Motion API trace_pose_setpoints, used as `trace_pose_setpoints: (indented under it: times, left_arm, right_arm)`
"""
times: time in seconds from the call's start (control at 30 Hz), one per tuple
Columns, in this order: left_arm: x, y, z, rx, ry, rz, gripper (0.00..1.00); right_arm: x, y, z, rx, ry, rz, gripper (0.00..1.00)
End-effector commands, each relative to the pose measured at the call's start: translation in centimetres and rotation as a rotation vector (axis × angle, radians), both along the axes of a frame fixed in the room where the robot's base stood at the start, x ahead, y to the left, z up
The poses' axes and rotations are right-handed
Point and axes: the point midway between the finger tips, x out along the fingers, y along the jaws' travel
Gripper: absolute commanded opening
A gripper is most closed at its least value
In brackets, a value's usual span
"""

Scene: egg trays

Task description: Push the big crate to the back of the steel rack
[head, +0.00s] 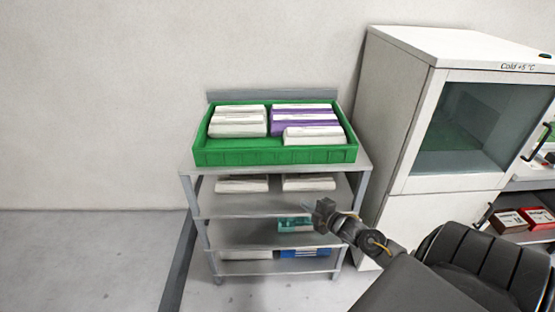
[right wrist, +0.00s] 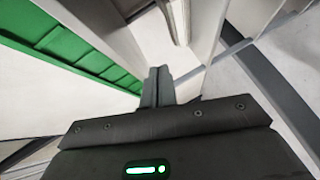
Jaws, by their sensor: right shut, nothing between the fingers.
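The big green crate (head: 275,155) sits on the top shelf of the steel rack (head: 193,189), near its front edge. It holds several white egg cartons and some with purple. My right gripper (head: 318,210) is in front of the rack, below the crate in the head view, and is shut and empty. In the right wrist view the crate's green wall (right wrist: 75,45) is at the upper left, and my shut fingers (right wrist: 158,75) look apart from it. My left gripper is in neither view.
A white cold cabinet (head: 400,140) with a glass door stands close to the rack's right side. Lower shelves hold white cartons (head: 308,183), a teal box (head: 294,224) and a blue box (head: 305,252). The floor (head: 90,260) left of the rack is clear.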

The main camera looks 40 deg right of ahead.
Motion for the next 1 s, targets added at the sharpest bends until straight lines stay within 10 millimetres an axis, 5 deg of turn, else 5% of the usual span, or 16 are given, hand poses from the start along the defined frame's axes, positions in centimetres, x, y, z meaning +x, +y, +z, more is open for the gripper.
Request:
trace_pose_setpoints:
  times: [0.03, 0.1, 0.27, 0.57, 1.0]
  left_arm:
    - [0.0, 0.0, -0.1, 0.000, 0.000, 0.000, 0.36]
    - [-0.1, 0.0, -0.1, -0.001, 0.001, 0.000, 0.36]
    - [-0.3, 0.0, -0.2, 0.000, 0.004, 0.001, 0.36]
    - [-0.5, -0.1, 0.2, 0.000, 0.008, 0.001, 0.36]
    - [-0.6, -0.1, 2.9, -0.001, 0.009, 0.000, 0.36]
  right_arm:
    - [0.9, 0.3, 3.6, -0.066, -0.066, 0.046, 0.00]
    - [1.7, 0.9, 7.6, -0.144, -0.138, 0.097, 0.00]
    - [2.2, 2.0, 12.4, -0.241, -0.228, 0.156, 0.00]
    - [3.1, 2.2, 13.2, -0.254, -0.243, 0.162, 0.00]
    - [11.6, 3.3, 13.4, -0.250, -0.242, 0.159, 0.00]
